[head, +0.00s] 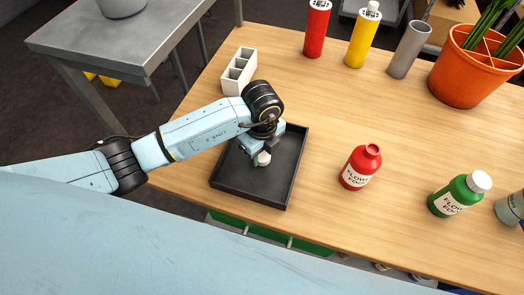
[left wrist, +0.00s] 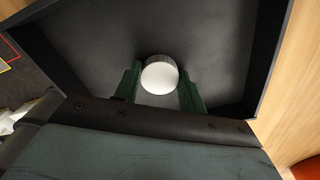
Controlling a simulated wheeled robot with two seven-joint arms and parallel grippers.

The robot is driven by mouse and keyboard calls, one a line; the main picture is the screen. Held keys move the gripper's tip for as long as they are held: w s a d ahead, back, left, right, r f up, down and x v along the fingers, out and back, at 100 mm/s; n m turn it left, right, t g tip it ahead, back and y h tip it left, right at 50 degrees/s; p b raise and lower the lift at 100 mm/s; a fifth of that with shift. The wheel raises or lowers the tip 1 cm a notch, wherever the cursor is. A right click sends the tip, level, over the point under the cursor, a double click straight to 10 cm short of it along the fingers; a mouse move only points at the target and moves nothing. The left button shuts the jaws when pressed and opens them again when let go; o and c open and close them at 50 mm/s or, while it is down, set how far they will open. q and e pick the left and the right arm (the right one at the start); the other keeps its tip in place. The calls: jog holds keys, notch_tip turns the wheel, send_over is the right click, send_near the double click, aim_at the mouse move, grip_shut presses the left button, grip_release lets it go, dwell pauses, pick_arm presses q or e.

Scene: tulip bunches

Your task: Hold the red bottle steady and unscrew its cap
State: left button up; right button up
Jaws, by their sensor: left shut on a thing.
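The red bottle (head: 360,168) stands upright on the table, right of the black tray (head: 290,165). Its neck is bare, with no cap on it, and no gripper touches it. My left gripper (head: 261,158) points down into the tray and is shut on a white cap (head: 263,159). In the left wrist view the cap (left wrist: 159,76) sits between the two green fingers over the dark tray floor. I cannot tell whether the cap touches the floor. My right gripper is in neither view.
A green bottle (head: 459,196) with a white cap stands right of the red one. A white divided holder (head: 239,71) is behind the tray. Red (head: 317,28), yellow (head: 363,36) and grey (head: 408,50) containers and an orange pot (head: 462,77) line the back. The table's middle is clear.

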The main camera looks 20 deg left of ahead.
aim_at(262, 155)
pick_arm(q)
jog(key=shift+f, duration=0.15)
jog(key=o, duration=1)
jog(key=shift+o, duration=0.4)
jog(key=shift+r, duration=0.55)
notch_tip(262, 155, up, 11)
jog(key=p, duration=0.1)
jog(key=shift+r, duration=0.15)
